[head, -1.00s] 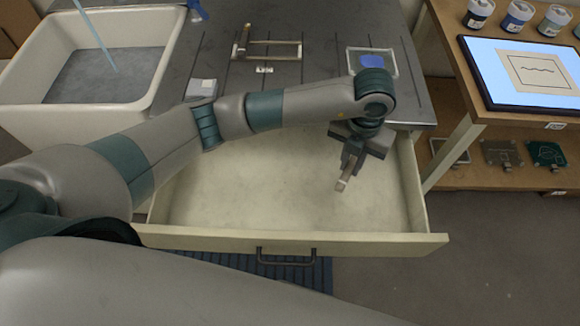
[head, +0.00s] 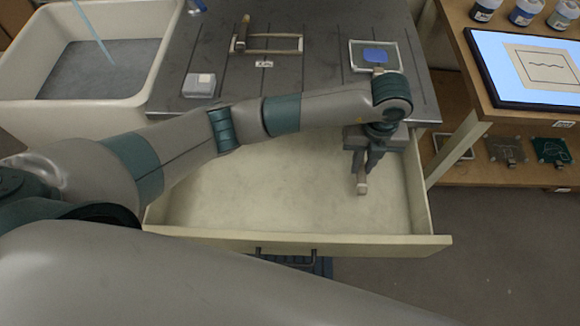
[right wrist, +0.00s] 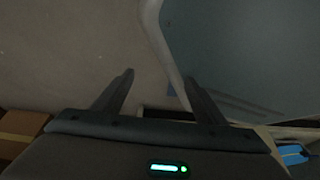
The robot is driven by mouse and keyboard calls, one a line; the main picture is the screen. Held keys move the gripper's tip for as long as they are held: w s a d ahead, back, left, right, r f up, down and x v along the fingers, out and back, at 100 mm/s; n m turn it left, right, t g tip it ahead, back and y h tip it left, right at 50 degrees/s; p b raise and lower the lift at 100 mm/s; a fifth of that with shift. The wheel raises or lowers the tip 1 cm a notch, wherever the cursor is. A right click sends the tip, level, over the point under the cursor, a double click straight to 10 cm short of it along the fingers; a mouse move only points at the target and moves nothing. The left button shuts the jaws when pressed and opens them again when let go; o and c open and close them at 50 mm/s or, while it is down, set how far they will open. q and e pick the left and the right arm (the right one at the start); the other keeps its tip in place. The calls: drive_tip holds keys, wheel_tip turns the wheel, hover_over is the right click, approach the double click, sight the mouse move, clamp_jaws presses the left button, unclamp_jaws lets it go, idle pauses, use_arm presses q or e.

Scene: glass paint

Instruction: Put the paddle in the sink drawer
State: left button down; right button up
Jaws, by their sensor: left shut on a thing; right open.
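The sink drawer (head: 270,205) is pulled open below the dark counter, and its pale inside looks empty. My left gripper (head: 363,172) is over the right part of the drawer, pointing down. It is shut on the paddle (head: 362,187), a small pale wooden piece whose lower end shows below the fingers. The paddle's upper part is hidden by the gripper, and I cannot tell whether its tip touches the drawer floor. My right gripper (right wrist: 162,88) shows in the right wrist view, open with nothing between its fingers.
A white sink (head: 150,60) stands at the left. On the counter (head: 320,85) are a wooden frame (head: 272,52), a small pale box (head: 198,86) and a framed screen with a blue patch (head: 352,58). A shelf (head: 470,172) with a tablet (head: 500,95) stands at the right.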

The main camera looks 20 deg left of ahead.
use_arm(q)
drive_tip(key=s+a+p, duration=0.1)
drive_tip(key=a, duration=0.2)
drive_tip(key=a+p, duration=0.1)
drive_tip(key=a, duration=0.2)
drive_tip(key=s+a+p, duration=0.1)
drive_tip(key=a, duration=0.2)
drive_tip(key=shift+s+r, duration=0.2)
drive_tip(key=shift+s, duration=0.1)
drive_tip(key=p, duration=0.3)
hover_over(290, 176)
drive_tip(key=shift+d+f, duration=0.1)
drive_tip(key=shift+d, duration=0.1)
drive_tip(key=shift+a, duration=0.25)
drive_tip(key=shift+f, duration=0.1)
use_arm(e)
drive_tip(key=s+d+r+g, duration=0.2)
drive_tip(key=s+d+r, duration=0.1)
drive_tip(key=s, duration=0.7)
drive_tip(key=shift+s+d+g+h, duration=0.15)
drive_tip(key=shift+d+g+h, duration=0.25)
drive_tip(key=shift+d, duration=0.15)
use_arm(q)
drive_tip(key=shift+f+p, duration=0.45)
wheel_tip(290, 176, down, 2)
drive_tip(key=shift+f+p, duration=0.2)
drive_tip(key=shift+p, duration=0.3)
drive_tip(key=shift+f, duration=0.1)
use_arm(e)
drive_tip(key=shift+r, duration=0.85)
